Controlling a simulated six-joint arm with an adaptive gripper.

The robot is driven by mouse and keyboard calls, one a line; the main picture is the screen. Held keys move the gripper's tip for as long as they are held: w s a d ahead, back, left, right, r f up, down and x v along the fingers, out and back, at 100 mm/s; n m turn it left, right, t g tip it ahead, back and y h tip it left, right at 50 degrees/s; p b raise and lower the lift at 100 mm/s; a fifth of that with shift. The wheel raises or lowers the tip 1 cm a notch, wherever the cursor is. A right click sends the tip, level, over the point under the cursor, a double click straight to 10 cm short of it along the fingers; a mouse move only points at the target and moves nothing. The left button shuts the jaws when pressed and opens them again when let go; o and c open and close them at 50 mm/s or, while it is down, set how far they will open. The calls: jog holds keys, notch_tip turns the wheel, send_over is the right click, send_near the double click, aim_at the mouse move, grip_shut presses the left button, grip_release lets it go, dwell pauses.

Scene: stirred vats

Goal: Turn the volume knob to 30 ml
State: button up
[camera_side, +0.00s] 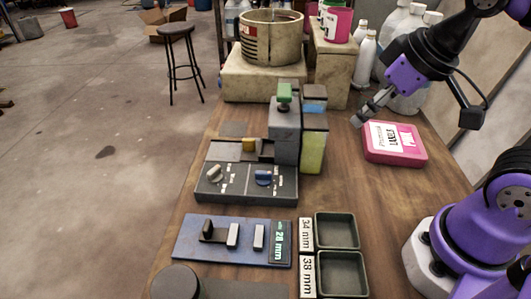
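A dark control panel (232,196) lies on the bench, left of centre. It has two knobs: a pale one (214,174) on the left and a blue one (263,178) on the right. Small white markings surround both knobs, too small to read, so I cannot tell which is the volume knob or its setting. My gripper (359,118) is in the air to the right of the panel, near the pink box, apart from both knobs.
Behind the panel stand a grey device (284,130) with a green top and a yellow-green container (313,150). A pink box (395,143) lies to the right. In front are a blue gauge board (190,238) and two green trays (337,215). A vat (270,45) stands at the back.

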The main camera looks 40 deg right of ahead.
jog(key=w+a+r+n+g, duration=0.2)
jog(key=w+a+r+n, duration=0.2)
jog(key=w+n, duration=0.3)
jog(key=n+g, duration=0.3)
jog(key=n, duration=1)
send_over(216, 167)
notch_tip(216, 167, down, 8)
jog(key=f, duration=0.1)
notch_tip(216, 167, down, 9)
jog(key=shift+f, duration=0.2)
grip_shut()
